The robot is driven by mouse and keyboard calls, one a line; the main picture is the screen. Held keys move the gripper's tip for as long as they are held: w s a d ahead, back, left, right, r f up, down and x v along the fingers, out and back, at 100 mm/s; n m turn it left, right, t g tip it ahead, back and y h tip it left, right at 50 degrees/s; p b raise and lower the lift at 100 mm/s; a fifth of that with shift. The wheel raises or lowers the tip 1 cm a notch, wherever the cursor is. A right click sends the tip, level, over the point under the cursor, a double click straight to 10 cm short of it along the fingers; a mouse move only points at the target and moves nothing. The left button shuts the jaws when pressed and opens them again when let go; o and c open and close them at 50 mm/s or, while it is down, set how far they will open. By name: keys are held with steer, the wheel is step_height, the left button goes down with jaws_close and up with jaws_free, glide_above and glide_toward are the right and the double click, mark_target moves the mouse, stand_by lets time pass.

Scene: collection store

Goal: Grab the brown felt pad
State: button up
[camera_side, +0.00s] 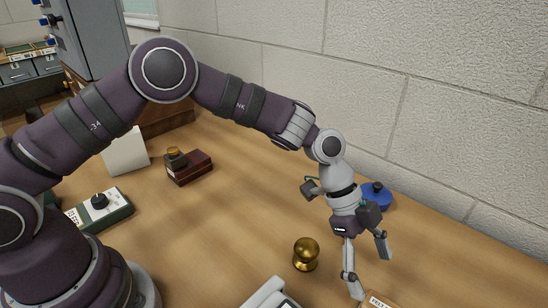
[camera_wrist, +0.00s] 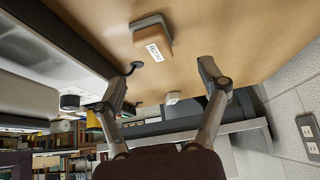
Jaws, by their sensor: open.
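A tan-brown block with a white printed label (camera_wrist: 150,33) sits on the wooden tabletop at the top middle of the wrist view, with a grey edge behind it. In the side view, a tan labelled piece (camera_side: 376,302) shows at the bottom edge, mostly cut off, just below my gripper (camera_side: 371,274). My gripper (camera_wrist: 164,86) is open and empty in the wrist view, its two fingers spread. The block lies beyond the fingertips and apart from them.
A brass knob-shaped object (camera_side: 306,254) stands left of my gripper. A blue pot (camera_side: 376,194) is behind it near the wall. A pale grey object (camera_side: 270,294) lies at the bottom edge. A dark red stand (camera_side: 190,170) and green box (camera_side: 104,212) are farther left. The middle tabletop is clear.

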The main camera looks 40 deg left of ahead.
mark_target(383, 307)
steer(key=x, duration=0.6)
steer(key=shift+s+d+f, duration=0.25)
steer(key=shift+s, duration=0.05)
steer(key=shift+c, duration=0.3)
steer(key=c, duration=1.1)
steer(key=shift+r, duration=0.1)
